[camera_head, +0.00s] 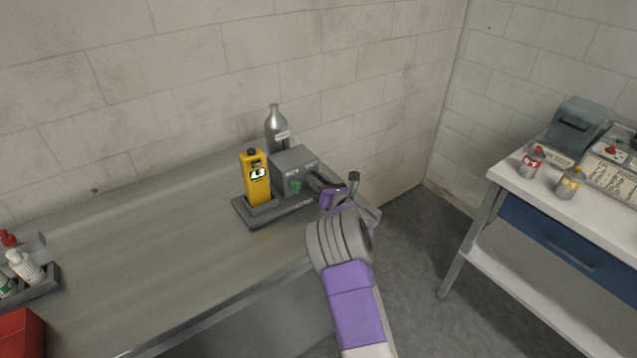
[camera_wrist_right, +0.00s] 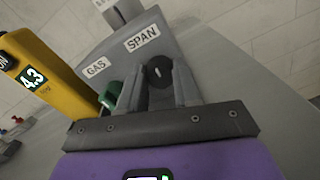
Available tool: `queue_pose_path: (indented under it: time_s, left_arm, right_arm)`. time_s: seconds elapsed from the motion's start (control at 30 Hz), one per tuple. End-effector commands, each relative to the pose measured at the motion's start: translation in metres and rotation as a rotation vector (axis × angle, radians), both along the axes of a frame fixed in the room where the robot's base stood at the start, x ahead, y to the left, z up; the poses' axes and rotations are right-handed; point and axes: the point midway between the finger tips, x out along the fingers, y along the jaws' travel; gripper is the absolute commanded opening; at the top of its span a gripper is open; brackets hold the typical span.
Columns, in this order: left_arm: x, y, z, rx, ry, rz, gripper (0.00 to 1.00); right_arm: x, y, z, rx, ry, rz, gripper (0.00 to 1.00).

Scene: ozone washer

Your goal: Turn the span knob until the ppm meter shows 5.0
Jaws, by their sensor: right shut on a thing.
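The yellow ppm meter (camera_head: 256,182) stands upright in a dark base (camera_head: 262,216) on the steel bench. In the right wrist view its display (camera_wrist_right: 32,78) reads 4.3. The grey box (camera_head: 294,163) beside it carries GAS and SPAN labels. My right gripper (camera_head: 316,184) reaches the box's front from the right. In the right wrist view its two fingers are shut on the dark span knob (camera_wrist_right: 159,71), under the SPAN label (camera_wrist_right: 142,38). The knob is hidden in the head view. My left gripper is not in view.
A green gas knob (camera_head: 295,186) sits just left of my right fingers. A grey gas bottle (camera_head: 276,128) stands behind the box. Small bottles (camera_head: 25,267) stand in a tray at the bench's left. A white table (camera_head: 547,198) is at right.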

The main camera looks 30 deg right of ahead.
Motion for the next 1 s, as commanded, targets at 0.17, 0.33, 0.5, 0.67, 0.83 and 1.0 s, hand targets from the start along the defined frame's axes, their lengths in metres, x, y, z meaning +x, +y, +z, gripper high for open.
queue_pose_path:
  time_s: [0.17,0.33,0.5,0.67,0.83,1.0]
  left_arm:
    - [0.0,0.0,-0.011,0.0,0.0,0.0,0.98]
    - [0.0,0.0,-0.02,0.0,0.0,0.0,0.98]
    - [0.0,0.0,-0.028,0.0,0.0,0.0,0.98]
    - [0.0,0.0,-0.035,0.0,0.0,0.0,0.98]
    - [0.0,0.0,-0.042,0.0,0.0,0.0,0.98]
    - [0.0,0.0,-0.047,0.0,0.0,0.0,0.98]
  right_arm:
    - [0.0,-0.002,-0.001,0.145,0.007,-0.001,0.02]
    - [0.0,-0.002,-0.001,0.307,0.02,-0.002,0.02]
    - [0.0,-0.002,-0.001,0.468,0.033,0.0,0.02]
    - [0.0,-0.003,-0.001,0.619,0.046,-0.001,0.02]
    - [0.0,-0.003,-0.001,0.78,0.059,-0.001,0.02]
    - [0.0,-0.004,-0.002,0.938,0.072,-0.002,0.02]
